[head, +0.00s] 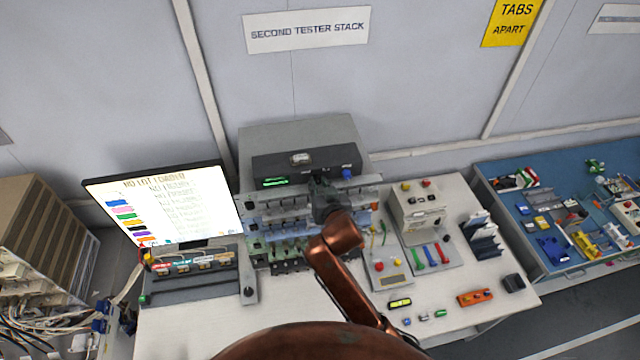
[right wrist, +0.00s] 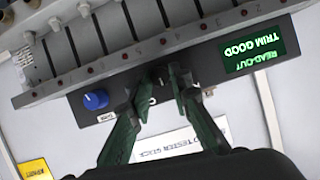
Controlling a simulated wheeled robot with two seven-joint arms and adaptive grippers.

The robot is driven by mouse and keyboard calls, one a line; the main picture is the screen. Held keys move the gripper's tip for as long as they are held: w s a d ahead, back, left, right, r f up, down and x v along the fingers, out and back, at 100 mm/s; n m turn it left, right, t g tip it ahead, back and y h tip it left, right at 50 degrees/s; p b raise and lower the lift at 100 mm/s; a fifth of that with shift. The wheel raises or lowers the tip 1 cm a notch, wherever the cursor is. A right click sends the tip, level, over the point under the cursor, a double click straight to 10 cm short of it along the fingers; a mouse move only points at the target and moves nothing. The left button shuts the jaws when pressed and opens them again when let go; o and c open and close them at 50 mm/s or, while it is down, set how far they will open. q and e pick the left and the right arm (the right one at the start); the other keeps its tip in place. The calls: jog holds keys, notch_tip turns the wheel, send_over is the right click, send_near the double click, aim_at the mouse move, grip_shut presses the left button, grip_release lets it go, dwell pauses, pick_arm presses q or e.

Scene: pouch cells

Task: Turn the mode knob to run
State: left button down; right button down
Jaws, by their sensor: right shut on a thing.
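The tester's black front panel (head: 262,168) is at the top of the tester stack in the head view; it also shows upside down in the right wrist view (right wrist: 75,107). My right gripper (head: 322,186) is at the middle of this panel. Its dark green fingers (right wrist: 163,84) are shut on a small dark knob, which I take as the mode knob. The fingers hide most of it, so I cannot tell where it points. A blue knob (right wrist: 96,99) sits on the same panel, apart from the fingers. The lit green readout (right wrist: 261,54) reads "TRIM GOOD". My left gripper is not in view.
Slotted cell rows (head: 285,228) lie below the panel, close under my right arm. A lit monitor (head: 165,205) stands at left. A grey tester box (head: 415,208) and an orange tool (head: 475,297) are on the bench at right. A blue-topped table (head: 500,190) stands further right.

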jog(key=n+h, duration=0.1)
jog(key=n, duration=0.1)
jog(key=shift+a+n+h, duration=0.2)
jog(key=shift+n+h, duration=0.1)
jog(key=shift+h, duration=0.1)
jog(key=shift+a+f+n+t+h, duration=0.1)
jog(key=shift+n+t+h, duration=0.5)
jog(key=shift+n, duration=0.5)
jog(key=c, duration=1.8)
grip_release()
jog(key=shift+o, duration=0.2)
jog(key=shift+s, duration=0.15)
jog(key=v, duration=0.8)
jog(key=shift+a, duration=0.2)
